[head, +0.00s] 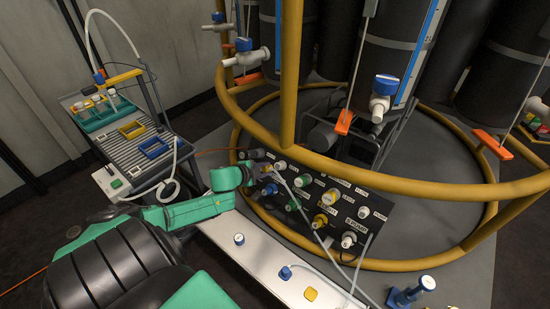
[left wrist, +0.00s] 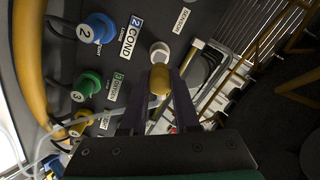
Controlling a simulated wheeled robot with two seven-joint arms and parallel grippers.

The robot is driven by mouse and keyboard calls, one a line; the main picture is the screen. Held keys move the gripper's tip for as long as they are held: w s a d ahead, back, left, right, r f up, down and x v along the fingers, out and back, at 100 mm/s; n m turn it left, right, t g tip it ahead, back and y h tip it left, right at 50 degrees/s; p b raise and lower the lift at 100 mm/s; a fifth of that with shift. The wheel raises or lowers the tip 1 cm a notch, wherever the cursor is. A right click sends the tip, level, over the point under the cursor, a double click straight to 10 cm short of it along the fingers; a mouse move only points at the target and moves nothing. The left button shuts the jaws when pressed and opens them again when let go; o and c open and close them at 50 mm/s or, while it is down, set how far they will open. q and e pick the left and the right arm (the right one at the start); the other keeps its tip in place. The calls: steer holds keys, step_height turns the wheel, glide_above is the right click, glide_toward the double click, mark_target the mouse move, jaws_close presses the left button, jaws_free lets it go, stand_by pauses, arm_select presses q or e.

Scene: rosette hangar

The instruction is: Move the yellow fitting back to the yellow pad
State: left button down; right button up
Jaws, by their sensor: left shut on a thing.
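My left gripper (head: 262,173) is at the upper left end of the dark connector panel (head: 290,215). In the left wrist view its two fingers (left wrist: 159,98) are shut on the yellow fitting (left wrist: 159,80). A white round port (left wrist: 160,51) lies just beyond the fitting's tip; I cannot tell whether they touch. In the head view the fitting is mostly hidden by the gripper. A small yellow square, seemingly the yellow pad (head: 311,294), lies bare on the white bench near the bottom edge. My right gripper is not in view.
The panel carries several coloured connectors, including a green one (left wrist: 88,84) and a blue one (left wrist: 97,28). A yellow rail (head: 380,172) curves above the panel.

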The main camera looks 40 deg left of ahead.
arm_select(q)
steer(key=shift+s+r, duration=0.15)
steer(key=shift+s, duration=0.15)
steer(key=s+d+f+n+g+y, duration=0.1)
steer(key=s+d+f+n+g, duration=0.15)
steer(key=d+f, duration=0.5)
steer(key=s+d+f+n+g+y, duration=0.15)
steer(key=s+d+f+g, duration=0.25)
steer(key=d+f, duration=0.4)
steer(key=s+d+g+h, duration=0.1)
steer(key=s+d+g, duration=0.25)
steer(key=d, duration=0.55)
steer(key=s+d+g+h, duration=0.2)
steer(key=s+d, duration=0.3)
steer(key=d, duration=0.5)
steer(key=shift+s+a+f, duration=0.1)
steer(key=shift+a+f, duration=0.05)
steer(key=shift+f, duration=2.95)
steer(key=shift+p, duration=0.5)
steer(key=shift+f, duration=0.1)
